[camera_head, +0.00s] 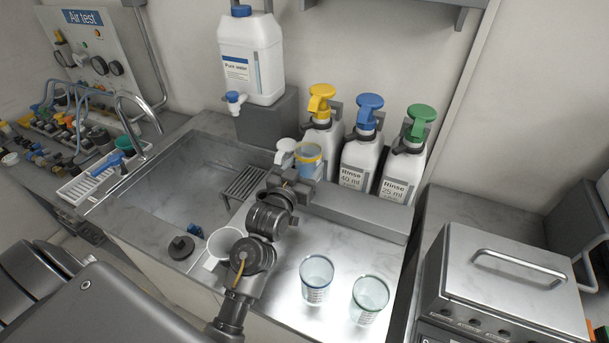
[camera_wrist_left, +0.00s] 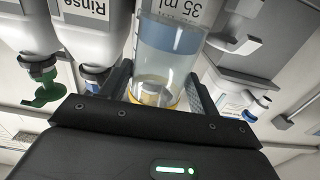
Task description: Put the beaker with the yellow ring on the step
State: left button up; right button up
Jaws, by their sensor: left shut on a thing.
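The beaker with the yellow ring (camera_head: 309,160) is clear, with the ring around its rim. My left gripper (camera_head: 299,178) is shut on it, in front of the yellow-pump bottle. The step (camera_head: 365,214) is a grey ledge along the front of the rinse bottles. The beaker is near its left end; I cannot tell whether its base touches, as my gripper hides it. My right gripper is out of view.
Two clear beakers, one (camera_head: 317,279) and another (camera_head: 369,299), stand on the counter. Rinse bottles with yellow (camera_head: 321,100), blue (camera_head: 369,112) and green (camera_head: 419,120) pumps stand behind the step. A water canister (camera_head: 252,60) and the sink (camera_head: 175,190) are left. The step's right part is clear.

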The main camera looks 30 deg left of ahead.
aim_at(305, 174)
pick_arm(q)
jog(key=f+p, duration=0.1)
jog(key=f, duration=0.2)
jog(key=shift+w+f, duration=0.1)
jog(key=shift+w, duration=0.1)
jog(key=shift+f, duration=0.2)
jog(key=shift+f, duration=0.15)
jog(key=o, duration=1)
jog(key=shift+o, duration=0.5)
